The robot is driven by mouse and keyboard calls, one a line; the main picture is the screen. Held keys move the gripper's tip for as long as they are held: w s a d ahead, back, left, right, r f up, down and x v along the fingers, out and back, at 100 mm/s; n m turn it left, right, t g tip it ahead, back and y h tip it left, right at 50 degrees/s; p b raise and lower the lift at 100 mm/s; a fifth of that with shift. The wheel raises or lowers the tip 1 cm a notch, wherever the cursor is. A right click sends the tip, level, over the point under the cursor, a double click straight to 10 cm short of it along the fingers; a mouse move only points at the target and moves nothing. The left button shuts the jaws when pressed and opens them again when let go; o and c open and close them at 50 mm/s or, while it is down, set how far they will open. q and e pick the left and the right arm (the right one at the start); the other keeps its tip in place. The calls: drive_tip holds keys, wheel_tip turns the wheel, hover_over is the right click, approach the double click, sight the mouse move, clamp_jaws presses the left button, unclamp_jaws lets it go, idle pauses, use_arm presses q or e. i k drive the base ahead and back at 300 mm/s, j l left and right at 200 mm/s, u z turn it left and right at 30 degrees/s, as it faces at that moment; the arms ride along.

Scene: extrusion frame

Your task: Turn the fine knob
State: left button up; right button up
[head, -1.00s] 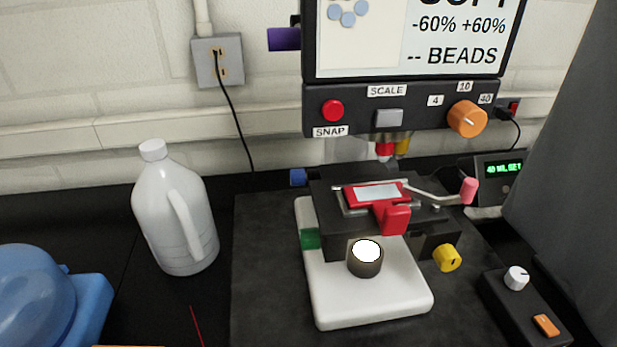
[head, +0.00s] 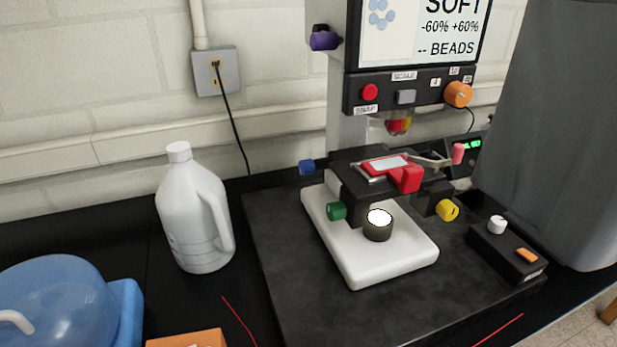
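A digital microscope with a white base (head: 375,265) stands on a dark mat. It carries several coloured knobs: a purple knob (head: 324,40) at the screen's left side, a blue knob (head: 306,167) at the stage's left, a green knob (head: 337,211) lower left, a yellow knob (head: 447,210) at the right and an orange knob (head: 458,94) on the front panel. No label shows which one is the fine knob. The screen (head: 420,30) reads "SOFT", "-60% +60%" and "-- BEADS". The stage (head: 350,172) holds a slide with a red clip (head: 405,179). Neither gripper is in view.
A white jug (head: 193,220) stands left of the microscope, with a blue domed container (head: 60,300) at the lower left and an orange item (head: 188,339) at the bottom. A control box (head: 507,252) sits at the right. A grey cylinder-like body (head: 545,130) stands behind it.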

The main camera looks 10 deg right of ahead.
sight(307, 167)
drive_tip(key=k+j+z, duration=0.35)
drive_tip(key=j, duration=0.2)
drive_tip(key=k+j+z, duration=0.4)
drive_tip(key=i+j, duration=0.05)
